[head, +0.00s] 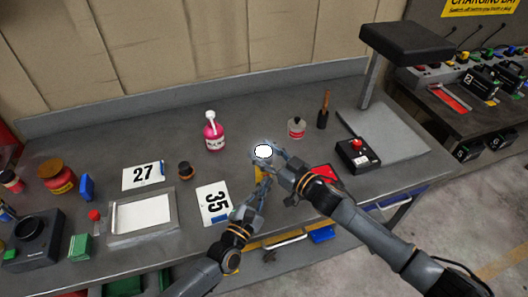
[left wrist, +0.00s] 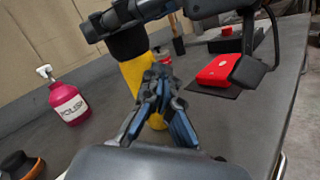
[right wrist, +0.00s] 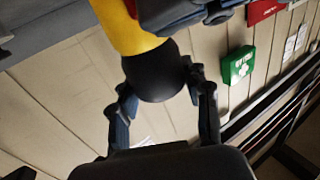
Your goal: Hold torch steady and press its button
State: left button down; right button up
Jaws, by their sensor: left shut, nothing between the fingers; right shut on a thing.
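The torch has a yellow body (left wrist: 138,76) and a black head. In the head view its lens (head: 263,151) is a bright white disc facing up. My right gripper (head: 273,156) is shut around the black head (right wrist: 155,76), which shows between its fingers in the right wrist view. My left gripper (head: 264,182) is shut and empty, its fingertips close together (left wrist: 158,76) right at the yellow body. I cannot tell whether they touch it. A small red part (right wrist: 131,8) shows on the body in the right wrist view, beside a dark finger; the rest is hidden.
A red case (left wrist: 218,69) is near my right arm.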

pick_arm(q)
jog(key=shift+s, duration=0.25)
jog(key=shift+s+d, duration=0.1)
jog(key=shift+s+d, duration=0.3)
jog(key=shift+s, duration=0.65)
jog(key=shift+s+d, duration=0.3)
jog(key=shift+s, duration=0.6)
jog(key=shift+s+d, duration=0.3)
jog(key=shift+s, duration=0.65)
pick_arm(e)
jog(key=o, duration=1.4)
jog(key=shift+o, duration=0.2)
